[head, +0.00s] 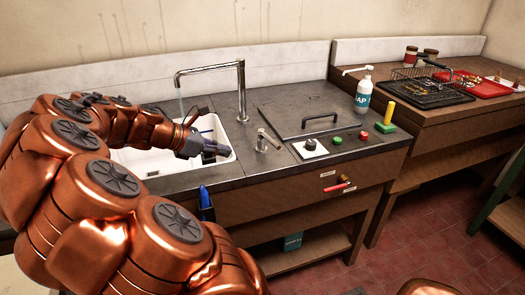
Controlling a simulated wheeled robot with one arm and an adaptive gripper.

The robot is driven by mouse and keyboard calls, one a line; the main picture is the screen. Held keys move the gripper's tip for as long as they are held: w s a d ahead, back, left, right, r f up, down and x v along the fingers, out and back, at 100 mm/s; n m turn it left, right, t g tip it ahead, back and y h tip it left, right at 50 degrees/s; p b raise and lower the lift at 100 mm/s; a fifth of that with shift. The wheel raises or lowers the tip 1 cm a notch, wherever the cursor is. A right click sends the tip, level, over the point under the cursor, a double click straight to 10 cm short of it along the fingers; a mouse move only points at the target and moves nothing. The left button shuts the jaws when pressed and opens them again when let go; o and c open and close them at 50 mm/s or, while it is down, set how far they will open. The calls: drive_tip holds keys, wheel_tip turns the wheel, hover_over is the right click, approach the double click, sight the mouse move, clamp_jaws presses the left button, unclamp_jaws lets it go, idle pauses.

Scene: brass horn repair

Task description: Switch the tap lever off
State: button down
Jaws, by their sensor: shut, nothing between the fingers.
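The tap's tall metal spout (241,92) rises behind the white sink (155,158) and bends left over it. A thin bluish stream shows below the spout's end. A short metal lever (264,139) stands on the dark counter just right of the sink, its handle tilted. My gripper (222,151) is shut and empty over the right end of the sink, left of the lever and apart from it. My arm hides the left part of the sink.
Right of the lever is a panel with a black knob (310,144) and green and red buttons. A soap bottle (364,92) and a yellow-handled green block (387,119) stand farther right. A wire basket (425,75) and red tray (482,85) are on the wooden counter.

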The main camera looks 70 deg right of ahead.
sight(270, 140)
drive_tip(key=shift+w+d+f+n+h, duration=0.15)
drive_tip(key=shift+d+n+h, duration=0.25)
drive_tip(key=shift+d, duration=0.5)
drive_tip(key=p+x, duration=0.1)
drive_tip(key=x, duration=0.9)
drive_tip(key=shift+s, duration=0.3)
drive_tip(key=shift+s+d+r+p, duration=0.3)
drive_tip(key=shift+s+d+r, duration=0.25)
drive_tip(key=shift+d, duration=0.1)
drive_tip(key=shift+s+d+r, duration=0.35)
drive_tip(key=shift+d, duration=0.3)
